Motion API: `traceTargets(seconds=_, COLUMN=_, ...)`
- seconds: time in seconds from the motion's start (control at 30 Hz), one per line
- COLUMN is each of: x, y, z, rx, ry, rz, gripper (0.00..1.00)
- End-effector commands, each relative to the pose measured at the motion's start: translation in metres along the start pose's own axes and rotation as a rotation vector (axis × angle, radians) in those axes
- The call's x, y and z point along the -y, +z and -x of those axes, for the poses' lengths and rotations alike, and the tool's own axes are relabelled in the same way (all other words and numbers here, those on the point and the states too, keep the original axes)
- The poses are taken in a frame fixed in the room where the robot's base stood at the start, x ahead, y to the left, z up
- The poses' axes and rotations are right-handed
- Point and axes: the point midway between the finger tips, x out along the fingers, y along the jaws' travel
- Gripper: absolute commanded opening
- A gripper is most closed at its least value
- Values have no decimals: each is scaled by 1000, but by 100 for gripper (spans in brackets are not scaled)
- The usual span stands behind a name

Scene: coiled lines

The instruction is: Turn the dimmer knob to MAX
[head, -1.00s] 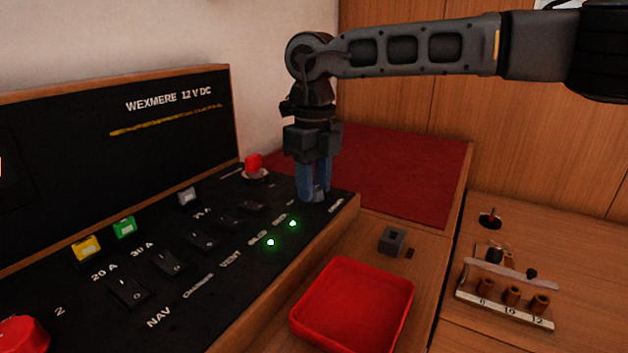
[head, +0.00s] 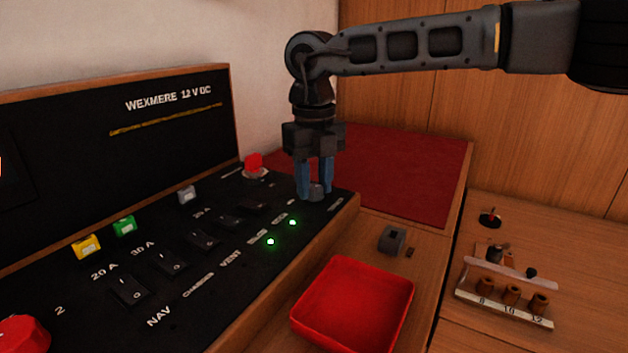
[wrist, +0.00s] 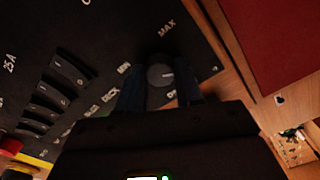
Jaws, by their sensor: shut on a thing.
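The dimmer knob (head: 317,193) is a small grey round knob near the right end of the black panel (head: 215,285). In the wrist view the knob (wrist: 159,74) has a light pointer mark directed to the right. The MAX label (wrist: 167,28) lies above the knob there, and the MIN label (wrist: 124,69) lies to its left. My gripper (head: 315,189) points down over the knob, with one blue finger on each side, and is shut on it. The wrist view shows the fingers (wrist: 162,83) flanking the knob; part of the lettering below it is hidden.
A red push button (head: 253,162) stands behind and left of the knob. Rocker switches (head: 168,262) and two green lights (head: 281,232) are on the panel. A red tray (head: 352,305), a small grey block (head: 392,240) and a rack (head: 505,292) are to the right.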

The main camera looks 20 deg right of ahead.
Motion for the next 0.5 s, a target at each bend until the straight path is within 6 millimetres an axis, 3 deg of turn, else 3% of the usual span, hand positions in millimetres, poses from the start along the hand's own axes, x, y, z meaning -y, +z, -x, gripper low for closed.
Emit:
traceTargets(seconds=0.07, x=1, y=0, z=0, rx=0, ry=-1, rz=-2, gripper=5)
traceTargets(seconds=0.1, x=1, y=0, z=0, rx=0, ry=0, rz=-2, gripper=37)
traceTargets(seconds=0.33, x=0, y=0, z=0, rx=0, ry=0, rz=0, gripper=59)
traceTargets(seconds=0.5, x=0, y=0, z=0, rx=0, ry=0, rz=0, gripper=61)
